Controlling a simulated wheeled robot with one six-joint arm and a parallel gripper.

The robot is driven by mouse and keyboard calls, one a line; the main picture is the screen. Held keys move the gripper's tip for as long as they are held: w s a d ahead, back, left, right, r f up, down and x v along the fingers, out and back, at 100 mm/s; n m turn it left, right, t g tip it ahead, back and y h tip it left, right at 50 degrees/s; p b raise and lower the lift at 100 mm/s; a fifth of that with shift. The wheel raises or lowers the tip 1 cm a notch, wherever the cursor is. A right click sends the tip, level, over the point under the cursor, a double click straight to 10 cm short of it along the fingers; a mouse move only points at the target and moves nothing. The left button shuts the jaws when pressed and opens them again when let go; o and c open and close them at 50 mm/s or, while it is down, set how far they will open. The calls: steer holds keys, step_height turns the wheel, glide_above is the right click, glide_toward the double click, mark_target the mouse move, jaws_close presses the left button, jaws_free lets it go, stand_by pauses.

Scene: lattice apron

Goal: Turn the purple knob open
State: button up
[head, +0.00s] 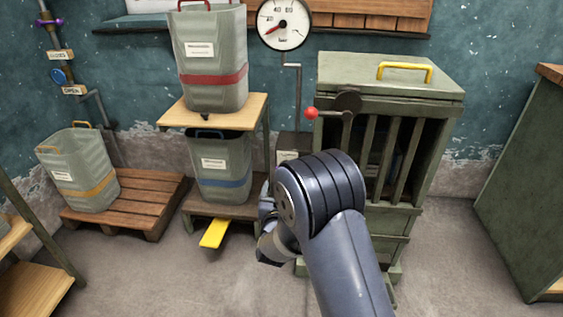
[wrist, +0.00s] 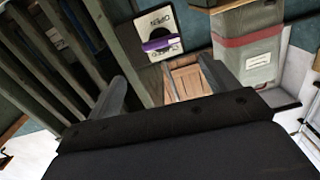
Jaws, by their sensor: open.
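A purple knob (wrist: 158,44) shows in the wrist view as a bar in front of a black disc on a white plate (wrist: 170,22) with printed words, which appear upside down. It lies beyond and between my fingertips, apart from them. My gripper (wrist: 166,80) is open and nothing is seen between its fingers. In the head view my gripper (head: 268,232) is low beside the cabinet, its fingers mostly hidden by my arm. A small box (head: 292,148) beside the cabinet is partly hidden there, and no purple knob shows on it.
A green slatted cabinet (head: 441,107) with a yellow handle and a red-ended lever (head: 312,113) stands close to my arm. Grey bins, one red-banded (head: 211,60), stand to the left. A yellow pedal (head: 214,233) juts out. A pipe at far left has another purple handle (head: 49,22).

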steer(key=w+b, duration=0.1)
steer(key=w, duration=1)
steer(key=shift+f+b, duration=0.15)
steer(key=shift+b, duration=0.15)
steer(key=c, duration=1)
steer(key=shift+n, duration=0.4)
steer(key=o, duration=1)
